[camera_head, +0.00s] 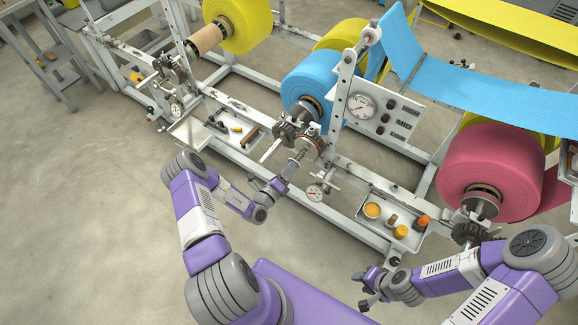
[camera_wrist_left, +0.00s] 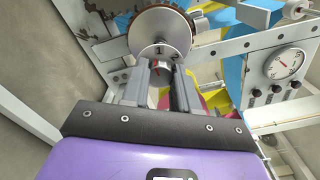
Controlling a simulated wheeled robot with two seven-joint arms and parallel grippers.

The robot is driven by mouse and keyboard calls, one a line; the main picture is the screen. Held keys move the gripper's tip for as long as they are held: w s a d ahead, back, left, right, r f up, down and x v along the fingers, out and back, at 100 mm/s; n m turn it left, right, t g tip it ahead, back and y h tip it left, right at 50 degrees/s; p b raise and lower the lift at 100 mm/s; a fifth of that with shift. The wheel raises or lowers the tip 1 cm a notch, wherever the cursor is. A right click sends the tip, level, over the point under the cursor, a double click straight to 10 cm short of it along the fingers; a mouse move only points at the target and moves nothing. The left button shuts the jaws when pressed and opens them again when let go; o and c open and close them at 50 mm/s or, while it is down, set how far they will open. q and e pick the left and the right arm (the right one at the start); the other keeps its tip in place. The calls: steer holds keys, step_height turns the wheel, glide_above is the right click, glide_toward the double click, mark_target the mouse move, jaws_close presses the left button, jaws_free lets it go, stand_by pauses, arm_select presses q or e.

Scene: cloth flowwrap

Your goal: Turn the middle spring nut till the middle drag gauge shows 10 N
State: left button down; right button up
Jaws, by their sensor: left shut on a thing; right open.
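The middle spring nut (camera_head: 288,172) sits at the front end of the middle spindle, below its coil spring (camera_head: 296,160). My left gripper (camera_head: 281,184) is shut on it. In the left wrist view the grey nut (camera_wrist_left: 160,70) lies between the two fingers (camera_wrist_left: 160,88), under a pale collar with the digits 1 and 2. The middle drag gauge (camera_head: 315,192) is a small white dial just right of the nut; its reading is too small to tell. My right gripper (camera_head: 364,289) is open and empty, low over the floor at the lower right.
A panel with a larger dial (camera_head: 361,106) and black knobs stands behind, also seen in the left wrist view (camera_wrist_left: 286,64). A tray (camera_head: 371,226) with orange items is right of the gauge; a tool tray (camera_head: 205,141) is left. Blue (camera_head: 310,78) and pink (camera_head: 480,168) rolls hang behind.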

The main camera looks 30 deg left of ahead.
arm_select(q)
steer(key=m+p, duration=0.5)
steer(key=m, duration=0.5)
steer(key=shift+r, duration=0.1)
steer(key=shift+m, duration=0.4)
steer(key=c, duration=0.9)
jaws_free()
steer(key=shift+o, duration=0.2)
steer(key=s, duration=0.7)
steer(key=shift+s+a+p, duration=0.3)
steer(key=shift+p, duration=0.1)
